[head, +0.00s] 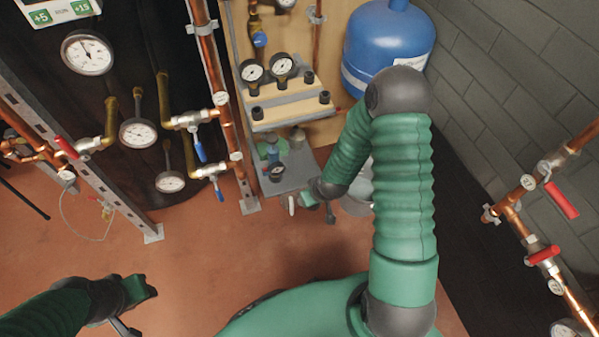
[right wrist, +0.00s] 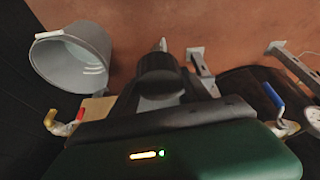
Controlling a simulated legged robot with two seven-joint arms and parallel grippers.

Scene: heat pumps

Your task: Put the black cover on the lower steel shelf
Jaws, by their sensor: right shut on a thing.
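The lower steel shelf (head: 297,163) is a grey plate below the wooden-backed unit in the head view. A small gauge and a blue-topped item stand on it. My right gripper (head: 318,198) is at the shelf's front right edge, partly hidden by its own arm. In the right wrist view a black cover (right wrist: 158,76), a short dark cylinder, shows at the jaws of my right gripper, which is shut on it. A grey surface lies just beneath it; contact cannot be told. My left gripper (head: 142,292) is at the lower left, far from the shelf, its jaws unclear.
An upper shelf (head: 290,110) with several black covers and two gauges overhangs the lower one. A grey bucket (right wrist: 75,62) stands beside the shelf. A blue tank (head: 388,45) is behind. Copper pipes with valves (head: 215,100) rise at left. Open floor (head: 200,260) lies in front.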

